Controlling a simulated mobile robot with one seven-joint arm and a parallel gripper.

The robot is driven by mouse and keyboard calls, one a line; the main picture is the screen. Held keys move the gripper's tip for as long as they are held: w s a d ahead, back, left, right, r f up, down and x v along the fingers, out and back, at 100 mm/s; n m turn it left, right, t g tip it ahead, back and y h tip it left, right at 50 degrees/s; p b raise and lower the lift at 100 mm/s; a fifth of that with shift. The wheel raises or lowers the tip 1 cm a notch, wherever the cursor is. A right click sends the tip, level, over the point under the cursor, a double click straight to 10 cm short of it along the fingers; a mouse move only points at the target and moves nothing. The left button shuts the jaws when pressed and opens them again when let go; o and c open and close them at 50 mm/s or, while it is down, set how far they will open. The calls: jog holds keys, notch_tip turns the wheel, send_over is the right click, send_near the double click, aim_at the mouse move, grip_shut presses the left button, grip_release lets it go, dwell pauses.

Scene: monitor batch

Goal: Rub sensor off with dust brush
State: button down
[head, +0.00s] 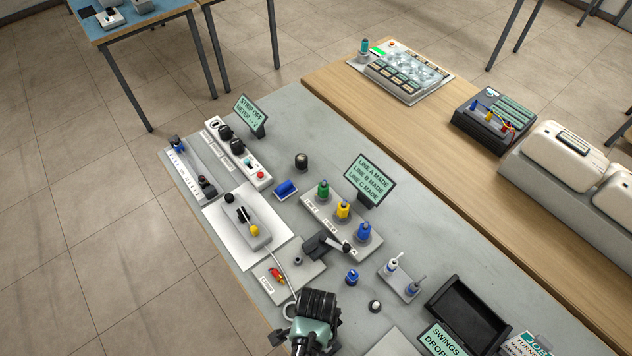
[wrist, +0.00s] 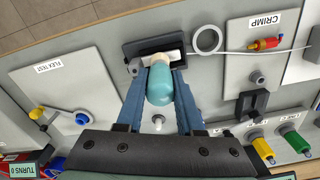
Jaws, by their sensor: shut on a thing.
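My gripper (wrist: 160,82) is shut on a teal, rounded handle (wrist: 159,92) with a cream end (wrist: 160,60), which looks like the dust brush. Its cream end lies at a black block or bracket (wrist: 128,52) on the bench. Whether it touches cannot be told. A pale cable loop (wrist: 207,40) lies right beside the block. The sensor cannot be told for certain; part of the block is hidden by the brush. In the head view my gripper (head: 316,308) is at the bottom middle, over the front of the bench, and hides the brush and block.
The crimp plate (wrist: 263,38) with a red fitting and the flex test plate (wrist: 75,95) flank the block. Green, yellow and blue posts stand on a grey base (head: 343,240). An open black case (head: 470,310) and signs stand to the right.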

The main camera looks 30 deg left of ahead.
jog(key=shift+f+b, duration=0.55)
jog(key=shift+f, duration=0.05)
dwell(0.7)
jog(key=shift+w+a, duration=0.35)
jog(key=shift+a, duration=0.55)
jog(key=shift+w+a+f+b, duration=0.15)
jog(key=shift+a+b, duration=0.15)
jog(key=shift+a, duration=0.2)
jog(key=shift+w+a+r+b, duration=0.15)
jog(key=shift+a+b, duration=0.15)
jog(key=shift+a, duration=0.15)
jog(key=shift+r, duration=0.1)
jog(key=shift+s+d+p, duration=0.25)
jog(key=shift+d+p, duration=0.45)
jog(key=shift+p, duration=0.05)
jog(key=shift+s+d+f+p, duration=0.1)
jog(key=shift+s+d+p, duration=0.15)
jog(key=shift+d, duration=0.35)
jog(key=shift+s+d+f+p, duration=0.1)
jog(key=shift+s+d, duration=0.15)
jog(key=shift+d, duration=0.35)
